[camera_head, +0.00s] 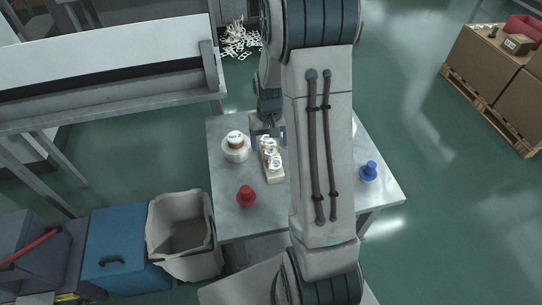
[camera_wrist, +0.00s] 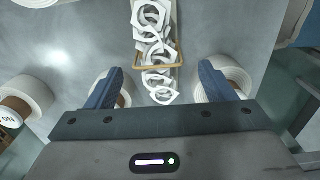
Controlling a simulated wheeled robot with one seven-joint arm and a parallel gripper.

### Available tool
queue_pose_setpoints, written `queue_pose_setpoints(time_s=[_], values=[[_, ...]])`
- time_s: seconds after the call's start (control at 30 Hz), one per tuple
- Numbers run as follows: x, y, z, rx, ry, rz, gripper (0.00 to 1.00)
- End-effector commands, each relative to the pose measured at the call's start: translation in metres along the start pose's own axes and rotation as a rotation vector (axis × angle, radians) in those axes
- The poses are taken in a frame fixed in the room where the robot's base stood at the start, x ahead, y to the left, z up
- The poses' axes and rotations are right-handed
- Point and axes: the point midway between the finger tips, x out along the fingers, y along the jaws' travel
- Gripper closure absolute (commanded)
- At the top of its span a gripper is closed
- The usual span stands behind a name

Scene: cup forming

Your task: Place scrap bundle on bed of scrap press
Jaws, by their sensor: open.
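The scrap bundle (camera_head: 271,160) is a long stack of white ring-shaped pieces on the grey table (camera_head: 223,190). In the wrist view the bundle (camera_wrist: 154,28) has a tan strap around it and runs upward from between my fingers. My gripper (camera_wrist: 160,70) is open, with one blue finger on each side of the bundle's near end and a gap on both sides. In the head view my gripper (camera_head: 267,138) is over the far end of the bundle, partly hidden by my arm. I cannot make out the scrap press with certainty.
A labelled white roll (camera_head: 236,148), a red knobbed piece (camera_head: 246,196) and a blue one (camera_head: 368,171) stand on the table. A grey bin (camera_head: 158,240) and a blue box (camera_head: 115,255) are at lower left. Loose white scrap (camera_head: 240,40) lies behind. Cartons (camera_head: 490,60) stand at right.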

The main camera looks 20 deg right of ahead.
Motion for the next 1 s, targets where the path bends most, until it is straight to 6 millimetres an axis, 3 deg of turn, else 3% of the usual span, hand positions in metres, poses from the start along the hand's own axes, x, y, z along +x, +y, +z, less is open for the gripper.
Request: queue_pose_setpoints(time_s=[0.3, 0.63, 0.8, 0.9, 1.0], values=[[0.042, 0.002, 0.000, 0.000, -0.004, 0.000, 0.24], [0.049, 0.002, -0.001, 0.000, -0.001, 0.000, 0.24], [0.048, 0.002, -0.001, 0.000, -0.001, 0.000, 0.71], [0.048, 0.002, -0.001, 0.000, -0.001, 0.000, 0.80], [0.048, 0.002, -0.001, 0.000, -0.001, 0.000, 0.80]])
